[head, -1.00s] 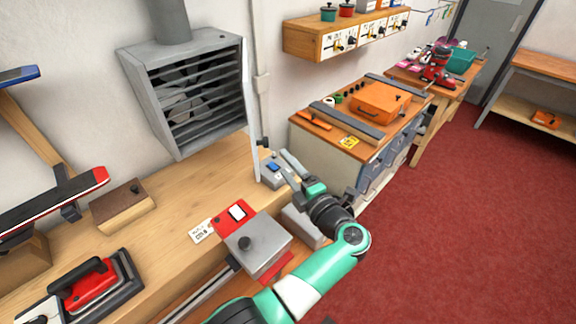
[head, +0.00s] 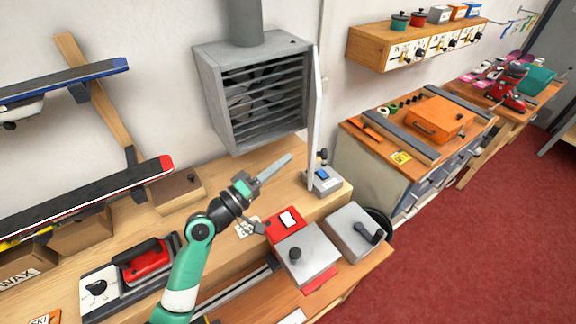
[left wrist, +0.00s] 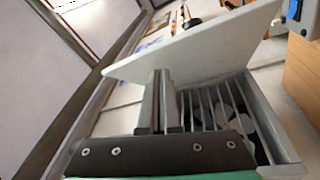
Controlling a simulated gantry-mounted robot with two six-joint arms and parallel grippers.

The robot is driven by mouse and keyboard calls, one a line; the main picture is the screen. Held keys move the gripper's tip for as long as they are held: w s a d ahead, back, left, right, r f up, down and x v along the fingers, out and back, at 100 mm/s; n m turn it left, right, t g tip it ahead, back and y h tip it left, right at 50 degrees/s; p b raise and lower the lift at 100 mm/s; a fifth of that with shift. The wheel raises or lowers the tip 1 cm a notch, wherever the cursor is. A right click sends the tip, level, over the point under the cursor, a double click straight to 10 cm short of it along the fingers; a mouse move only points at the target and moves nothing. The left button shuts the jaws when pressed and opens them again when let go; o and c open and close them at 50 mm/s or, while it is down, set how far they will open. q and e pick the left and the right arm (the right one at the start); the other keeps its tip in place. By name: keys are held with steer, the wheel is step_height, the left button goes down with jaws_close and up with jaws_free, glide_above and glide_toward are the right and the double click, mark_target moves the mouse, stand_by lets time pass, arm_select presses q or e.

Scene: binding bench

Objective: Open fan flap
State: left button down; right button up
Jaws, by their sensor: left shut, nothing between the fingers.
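The fan box (head: 262,95) is a grey metal housing on the wall, with horizontal slats over its fan. Its pale flap (head: 316,125) stands out from the right side, open and seen almost edge-on. In the left wrist view the flap (left wrist: 205,48) shows as a broad white panel, with the slatted box (left wrist: 262,125) below it. My left gripper (head: 288,160) is shut and empty, just left of the flap's lower part and below the grille. Its fingers (left wrist: 160,85) overlap the flap in the left wrist view; I cannot tell if they touch it. My right gripper is out of view.
A small grey switch box with a blue button (head: 324,181) sits beside the flap's lower end. A red-and-grey device (head: 300,255), a red iron (head: 145,257) and a wooden block (head: 176,190) are on the bench. An orange case (head: 437,118) lies on the cabinet.

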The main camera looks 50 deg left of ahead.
arm_select(q)
steer(key=s+a+f+n+g, duration=0.2)
steer(key=s+a+f+n, duration=0.15)
steer(key=s+f, duration=0.45)
steer(key=w+d+p, duration=0.1)
steer(key=w+d, duration=0.1)
steer(key=w, duration=0.5)
steer(key=w+d+f, duration=0.1)
steer(key=w, duration=0.5)
steer(key=shift+w+d+n+p, duration=0.35)
steer(key=shift+w+n, duration=0.05)
steer(key=shift+n, duration=0.05)
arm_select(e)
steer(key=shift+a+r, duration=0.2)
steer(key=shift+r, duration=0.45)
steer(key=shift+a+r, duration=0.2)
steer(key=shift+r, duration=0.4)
